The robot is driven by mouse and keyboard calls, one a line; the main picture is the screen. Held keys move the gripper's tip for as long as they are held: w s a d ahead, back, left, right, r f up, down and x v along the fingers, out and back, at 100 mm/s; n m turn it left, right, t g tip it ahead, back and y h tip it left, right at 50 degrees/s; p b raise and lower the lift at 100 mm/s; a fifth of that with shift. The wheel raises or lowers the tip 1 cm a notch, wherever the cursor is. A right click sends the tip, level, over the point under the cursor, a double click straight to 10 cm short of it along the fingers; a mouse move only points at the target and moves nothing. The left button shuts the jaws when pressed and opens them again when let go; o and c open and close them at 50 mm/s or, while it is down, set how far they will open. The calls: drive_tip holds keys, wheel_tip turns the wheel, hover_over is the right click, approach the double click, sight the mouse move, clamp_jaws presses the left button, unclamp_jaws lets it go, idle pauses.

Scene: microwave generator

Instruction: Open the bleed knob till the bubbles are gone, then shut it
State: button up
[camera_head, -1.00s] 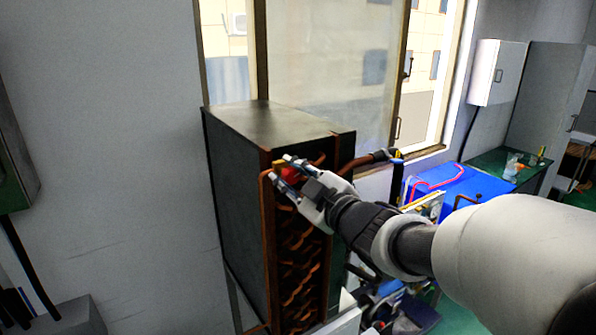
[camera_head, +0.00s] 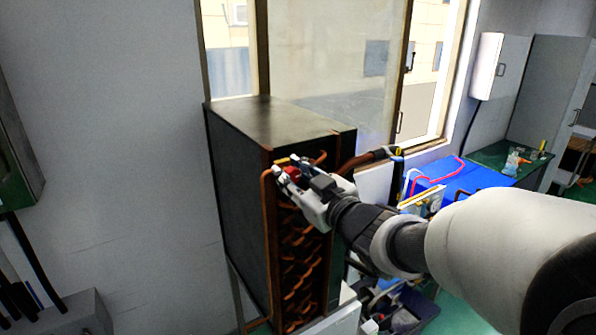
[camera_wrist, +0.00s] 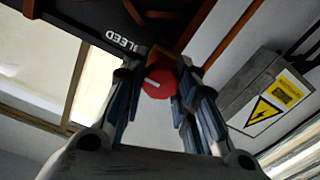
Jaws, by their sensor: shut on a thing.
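The red bleed knob (camera_wrist: 159,82) has a white pointer line and sits by the word BLEED in the wrist view. It is on the front top of the dark cooler unit (camera_head: 235,160), and in the head view the red knob (camera_head: 283,174) shows partly behind my fingers. My gripper (camera_wrist: 158,90) is shut on the knob, with a blue-padded finger on each side of it. In the head view my gripper (camera_head: 292,172) reaches in from the right. No bubbles can be made out in either view.
Copper pipes (camera_head: 300,255) run down the front of the unit close under my gripper. A grey box with a yellow warning sign (camera_wrist: 264,112) shows in the wrist view.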

drive_tip(key=o, duration=1)
drive_tip(key=shift+o, duration=0.2)
drive_tip(key=shift+s, duration=0.1)
drive_tip(key=v, duration=1.2)
